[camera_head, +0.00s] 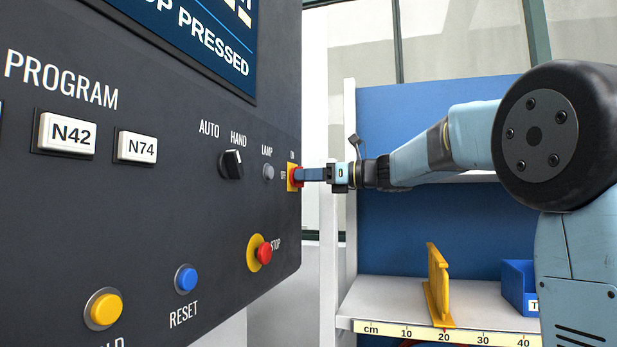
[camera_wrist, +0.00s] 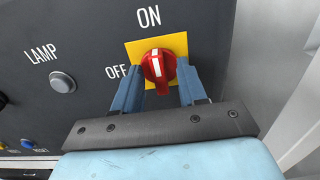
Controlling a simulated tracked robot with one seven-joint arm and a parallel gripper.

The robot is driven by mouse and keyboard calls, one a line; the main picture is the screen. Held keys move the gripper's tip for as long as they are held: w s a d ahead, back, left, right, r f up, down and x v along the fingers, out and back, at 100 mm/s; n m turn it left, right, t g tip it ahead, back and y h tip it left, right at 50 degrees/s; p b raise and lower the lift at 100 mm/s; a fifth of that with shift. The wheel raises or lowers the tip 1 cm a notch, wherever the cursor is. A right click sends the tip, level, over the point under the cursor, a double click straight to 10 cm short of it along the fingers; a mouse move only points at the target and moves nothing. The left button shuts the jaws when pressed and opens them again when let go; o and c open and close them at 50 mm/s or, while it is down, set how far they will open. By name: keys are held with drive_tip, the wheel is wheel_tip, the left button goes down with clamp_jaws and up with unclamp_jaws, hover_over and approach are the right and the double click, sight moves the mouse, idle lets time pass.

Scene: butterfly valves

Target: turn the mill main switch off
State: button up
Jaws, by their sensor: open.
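The main switch is a red rotary knob (camera_wrist: 159,68) on a yellow plate (camera_wrist: 178,42), with ON above it and OFF to its left. Its white mark points up, toward ON, with a slight tilt. My gripper (camera_wrist: 159,88) is open, with one blue finger on each side of the knob. I cannot tell whether the fingers touch it. In the head view my gripper (camera_head: 305,174) reaches the yellow plate (camera_head: 291,177) at the panel's right edge, and the fingers hide part of the knob.
The dark control panel (camera_head: 150,230) fills the left. The grey LAMP button (camera_wrist: 62,82) is left of the switch. A red STOP button (camera_head: 264,253) sits below it. A shelf with a yellow part (camera_head: 438,285) and a blue bin (camera_head: 518,285) stands at the right.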

clamp_jaws()
idle(0.3)
drive_tip(key=shift+n, duration=0.4)
drive_tip(key=shift+s+a+f+n, duration=0.1)
drive_tip(key=shift+f+n, duration=0.05)
drive_tip(key=shift+n, duration=2.7)
drive_tip(key=shift+s+d+f+n, duration=0.1)
drive_tip(key=shift+n, duration=2.7)
drive_tip(key=shift+s+a+f+n, duration=0.1)
drive_tip(key=shift+f+n, duration=0.05)
drive_tip(key=shift+n, duration=2.7)
drive_tip(key=shift+f, duration=0.1)
unclamp_jaws()
drive_tip(key=shift+r, duration=0.2)
